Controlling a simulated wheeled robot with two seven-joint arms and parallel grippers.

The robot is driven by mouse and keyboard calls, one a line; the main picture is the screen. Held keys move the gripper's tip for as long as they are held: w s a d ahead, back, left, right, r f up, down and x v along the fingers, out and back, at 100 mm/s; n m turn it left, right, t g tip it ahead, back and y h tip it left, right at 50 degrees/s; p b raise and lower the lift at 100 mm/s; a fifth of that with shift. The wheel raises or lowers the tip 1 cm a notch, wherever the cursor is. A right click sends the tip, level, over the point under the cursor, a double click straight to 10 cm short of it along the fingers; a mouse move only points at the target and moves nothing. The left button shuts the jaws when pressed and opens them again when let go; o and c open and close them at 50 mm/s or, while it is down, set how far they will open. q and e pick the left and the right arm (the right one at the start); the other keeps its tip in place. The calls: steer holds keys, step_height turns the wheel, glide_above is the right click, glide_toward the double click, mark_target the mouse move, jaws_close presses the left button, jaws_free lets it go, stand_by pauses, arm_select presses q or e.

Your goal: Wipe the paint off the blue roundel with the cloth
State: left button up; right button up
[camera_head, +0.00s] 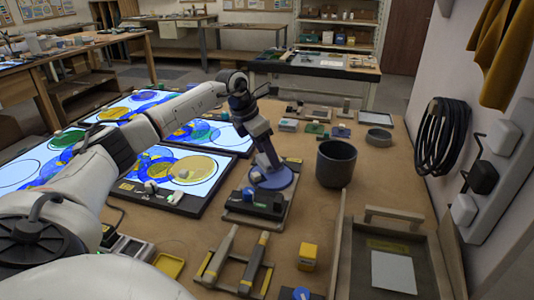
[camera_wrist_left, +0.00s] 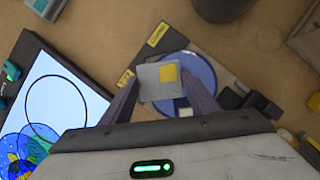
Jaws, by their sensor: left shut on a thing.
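The blue roundel (camera_head: 283,179) lies on a flat dark stand with a yellow label, near the middle of the bench. In the left wrist view the roundel (camera_wrist_left: 206,72) shows around and below my fingers. My left gripper (camera_head: 262,173) points down over the roundel. It is shut on a small grey square piece with a yellow patch, which looks like the cloth (camera_wrist_left: 149,84). The cloth covers part of the roundel, and I cannot tell whether it touches the glass. Any paint under it is hidden. My right gripper is not in view.
A lit panel with coloured glass (camera_head: 185,170) lies left of the stand. A dark round pot (camera_head: 336,163) stands close on its right. A wooden rack with tools (camera_head: 236,262), a yellow box (camera_head: 308,257) and a shallow tray (camera_head: 352,262) are nearer. Coiled cable hangs at right.

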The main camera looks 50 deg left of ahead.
mark_target(289, 174)
arm_select(q)
steer(key=shift+f, duration=0.25)
steer(key=shift+d, duration=0.15)
